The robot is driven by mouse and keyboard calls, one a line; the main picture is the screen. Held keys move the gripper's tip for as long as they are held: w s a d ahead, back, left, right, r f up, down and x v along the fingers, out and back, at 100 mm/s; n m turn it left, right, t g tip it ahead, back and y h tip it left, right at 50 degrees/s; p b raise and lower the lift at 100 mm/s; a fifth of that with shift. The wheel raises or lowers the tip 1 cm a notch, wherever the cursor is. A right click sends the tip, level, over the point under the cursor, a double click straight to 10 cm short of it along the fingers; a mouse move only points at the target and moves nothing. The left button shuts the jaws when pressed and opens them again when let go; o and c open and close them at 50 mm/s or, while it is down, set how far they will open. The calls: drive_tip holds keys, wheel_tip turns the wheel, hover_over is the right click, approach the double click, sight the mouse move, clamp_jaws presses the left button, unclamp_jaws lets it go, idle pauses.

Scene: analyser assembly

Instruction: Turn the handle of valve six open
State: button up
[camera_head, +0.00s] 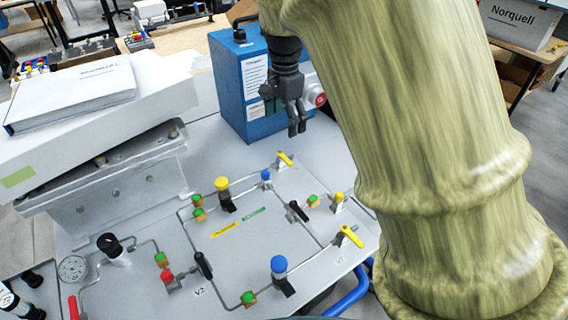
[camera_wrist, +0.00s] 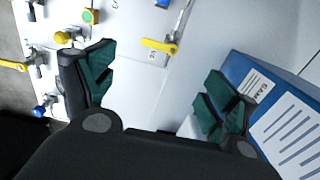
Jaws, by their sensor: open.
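My gripper (camera_head: 298,132) hangs above the panel in front of the blue box, with nothing between its fingers. In the wrist view its green-padded fingers (camera_wrist: 160,82) are spread apart. A yellow lever handle (camera_wrist: 160,46) lies just beyond the gap between them, apart from both fingers, with a small label (camera_wrist: 153,57) whose print I cannot read. This seems to be the far yellow handle (camera_head: 285,159) in the head view. Two more yellow handles show at the panel's right, one upper (camera_head: 338,198) and one lower (camera_head: 350,236). I cannot tell by label which is valve six.
The blue box (camera_head: 238,80) stands behind the panel and at the right of the wrist view (camera_wrist: 250,85). Blue-knobbed (camera_head: 279,265) and yellow-knobbed (camera_head: 222,184) valves and thin pipes rise from the white panel (camera_head: 300,235). A metal bracket (camera_head: 110,190) stands at left.

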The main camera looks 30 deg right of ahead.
sight(285, 157)
wheel_tip(285, 157, down, 12)
drive_tip(key=shift+f, duration=0.1)
idle(0.6)
drive_tip(key=c, duration=1)
